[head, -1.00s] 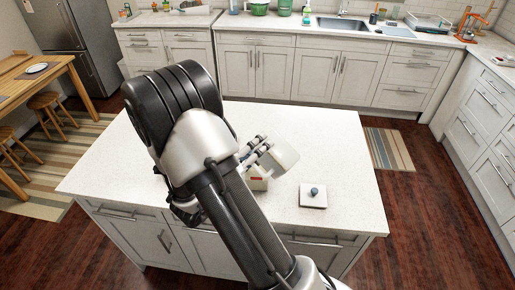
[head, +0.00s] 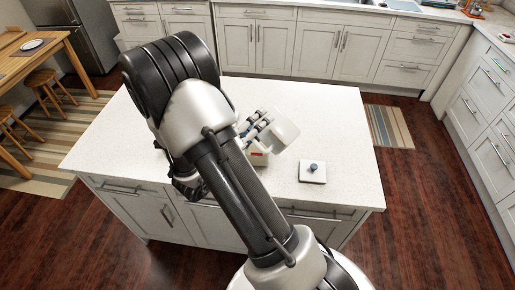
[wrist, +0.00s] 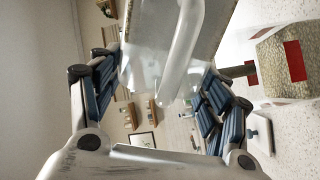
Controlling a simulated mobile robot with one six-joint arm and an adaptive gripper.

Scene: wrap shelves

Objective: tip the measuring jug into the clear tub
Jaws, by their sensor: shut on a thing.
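The measuring jug (head: 284,133) is pale and translucent, tilted, and held above the island top. In the wrist view its body (wrist: 150,45) and handle (wrist: 186,50) fill the upper middle. My gripper (head: 260,126) is shut on the jug, with its fingers on both sides of the handle in the wrist view (wrist: 160,97). A small box-shaped container with red patches (head: 258,160) stands below and left of the jug, partly hidden by my arm. It shows at the right in the wrist view (wrist: 272,66), with a speckled tan face. I cannot tell whether it is the clear tub.
Cabinets (head: 290,45) stand behind, across the floor.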

